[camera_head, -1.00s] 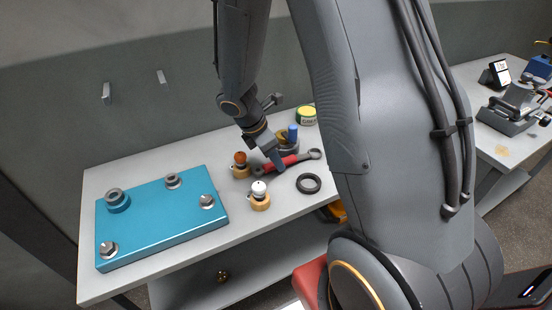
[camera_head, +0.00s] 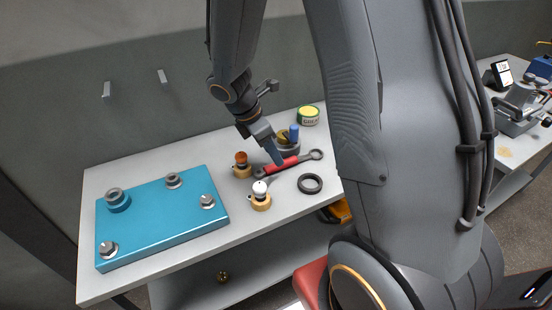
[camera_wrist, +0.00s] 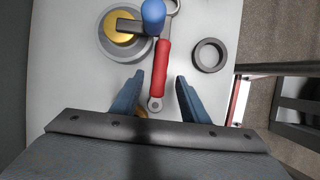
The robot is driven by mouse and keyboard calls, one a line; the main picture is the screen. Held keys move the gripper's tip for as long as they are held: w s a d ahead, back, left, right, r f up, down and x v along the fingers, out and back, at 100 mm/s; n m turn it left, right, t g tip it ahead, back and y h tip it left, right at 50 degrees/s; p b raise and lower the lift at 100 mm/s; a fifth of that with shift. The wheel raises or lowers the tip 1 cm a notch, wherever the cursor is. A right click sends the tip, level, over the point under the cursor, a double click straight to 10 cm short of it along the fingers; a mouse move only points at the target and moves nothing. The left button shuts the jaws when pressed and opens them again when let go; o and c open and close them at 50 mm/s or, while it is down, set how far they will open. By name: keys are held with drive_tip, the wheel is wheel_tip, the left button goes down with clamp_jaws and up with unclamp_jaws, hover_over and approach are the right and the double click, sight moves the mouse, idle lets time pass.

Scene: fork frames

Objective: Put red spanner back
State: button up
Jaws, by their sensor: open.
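The red spanner (camera_head: 291,163) lies on the light grey bench, with a red grip and grey metal ends. In the wrist view the spanner (camera_wrist: 161,68) points away from me, its near ring end between the fingertips' lines. My gripper (camera_head: 277,158) is open, its blue fingers pointing down at the spanner; in the wrist view the gripper (camera_wrist: 160,80) has one finger on each side of the near end. I cannot tell how high the fingers are above the bench. Two hooks, a left hook (camera_head: 107,92) and a right hook (camera_head: 162,76), are on the wall and bare.
A round grey holder (camera_wrist: 112,50) with a blue-handled item (camera_head: 293,133) stands close behind the spanner. A black ring (camera_head: 310,184) lies in front. An orange-topped piece (camera_head: 241,160) and a white-topped piece (camera_head: 260,190) stand left. A blue plate (camera_head: 160,225) fills the bench's left.

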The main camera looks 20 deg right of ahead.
drive_tip(key=v, duration=0.8)
drive_tip(key=s+a+f+m+y, duration=0.2)
drive_tip(key=s+m+y, duration=0.2)
drive_tip(key=s+m, duration=0.6)
drive_tip(key=m+b, duration=0.1)
drive_tip(key=m, duration=0.5)
drive_tip(key=shift+a+f+m+t, duration=0.15)
drive_tip(key=shift+a+m+t, duration=0.15)
drive_tip(key=shift+t, duration=0.1)
drive_tip(key=shift+s+m, duration=0.4)
drive_tip(key=shift+m, duration=0.2)
drive_tip(key=shift+c, duration=1.1)
drive_tip(key=shift+s+f+m, duration=0.1)
drive_tip(key=shift+m, duration=0.2)
drive_tip(key=c, duration=0.3)
drive_tip(key=shift+d, duration=0.15)
